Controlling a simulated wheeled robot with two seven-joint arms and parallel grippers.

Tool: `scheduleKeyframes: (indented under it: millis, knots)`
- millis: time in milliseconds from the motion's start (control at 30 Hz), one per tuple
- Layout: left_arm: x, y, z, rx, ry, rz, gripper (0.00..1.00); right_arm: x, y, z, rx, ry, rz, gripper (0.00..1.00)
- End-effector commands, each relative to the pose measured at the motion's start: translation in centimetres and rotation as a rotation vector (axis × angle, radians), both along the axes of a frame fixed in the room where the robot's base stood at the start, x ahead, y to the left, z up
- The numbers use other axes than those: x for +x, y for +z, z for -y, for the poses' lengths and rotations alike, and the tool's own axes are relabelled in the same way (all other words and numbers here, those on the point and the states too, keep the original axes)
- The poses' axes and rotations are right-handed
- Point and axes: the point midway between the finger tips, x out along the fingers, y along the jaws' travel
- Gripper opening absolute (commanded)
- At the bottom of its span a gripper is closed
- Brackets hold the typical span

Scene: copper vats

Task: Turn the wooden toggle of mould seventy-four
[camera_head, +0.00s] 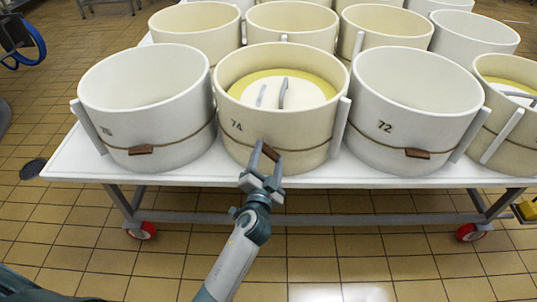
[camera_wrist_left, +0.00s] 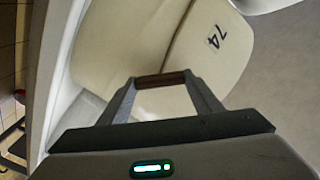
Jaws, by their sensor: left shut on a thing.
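Mould seventy-four (camera_head: 300,115) is the cream round mould in the middle of the front row, with a yellowish disc and a grey handle inside it. Its black number also shows in the left wrist view (camera_wrist_left: 216,37). A cord runs around its wall to a small brown wooden toggle (camera_head: 271,153) at the front. In the left wrist view the toggle (camera_wrist_left: 160,80) lies between the two fingertips. My left gripper (camera_head: 265,155) is shut on the toggle, which looks tilted in the head view. My right gripper is out of view.
Mould seventy-two (camera_head: 400,95) stands close on the right and another white mould (camera_head: 150,105) on the left, each with its own toggle. All stand on a white wheeled table (camera_head: 335,178). More moulds fill the rows behind. The tiled floor in front is clear.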

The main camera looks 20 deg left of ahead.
Motion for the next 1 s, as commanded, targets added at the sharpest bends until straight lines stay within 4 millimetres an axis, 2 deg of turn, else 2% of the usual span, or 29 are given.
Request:
scheduleKeyframes:
  millis: [600, 1000]
  knots:
    - [0.1, 0.1, 0.1, 0.566, -0.001, -0.079, 0.36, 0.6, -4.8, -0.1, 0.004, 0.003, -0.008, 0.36]
    - [0.1, -0.1, 0.1, 0.779, -0.001, -0.110, 0.36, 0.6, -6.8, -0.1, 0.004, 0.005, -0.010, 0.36]
